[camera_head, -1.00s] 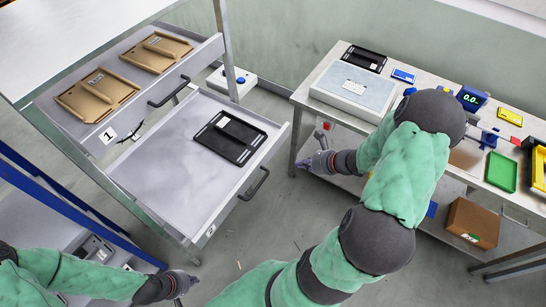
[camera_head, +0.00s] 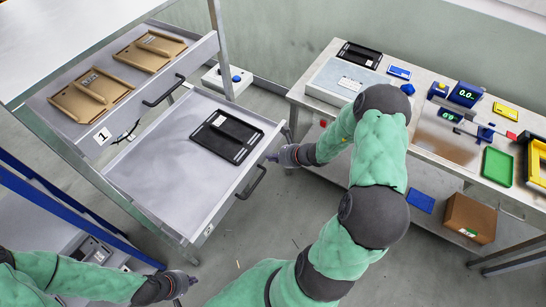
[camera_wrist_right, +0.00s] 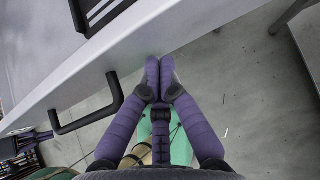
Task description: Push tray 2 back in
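Tray 2 (camera_head: 150,172) is the lower grey drawer of the rack on the left, pulled well out, with a "2" label on its front. A black flat part (camera_head: 226,137) lies in it. Its dark handle (camera_head: 252,183) also shows in the right wrist view (camera_wrist_right: 86,122). My right gripper (camera_head: 273,158) is just outside the drawer front, near its far corner and beyond the handle. In the right wrist view its fingertips (camera_wrist_right: 160,72) are together and empty, close to the drawer front (camera_wrist_right: 125,43); contact is unclear. My left gripper (camera_head: 191,282) is low at the bottom, its fingers too small to judge.
Tray 1 (camera_head: 82,130), above, is also out and holds brown parts. A bench (camera_head: 330,105) on the right carries a box, scale, green tray and yellow bin. A cardboard box (camera_head: 470,219) sits on its lower shelf. Floor between rack and bench is open.

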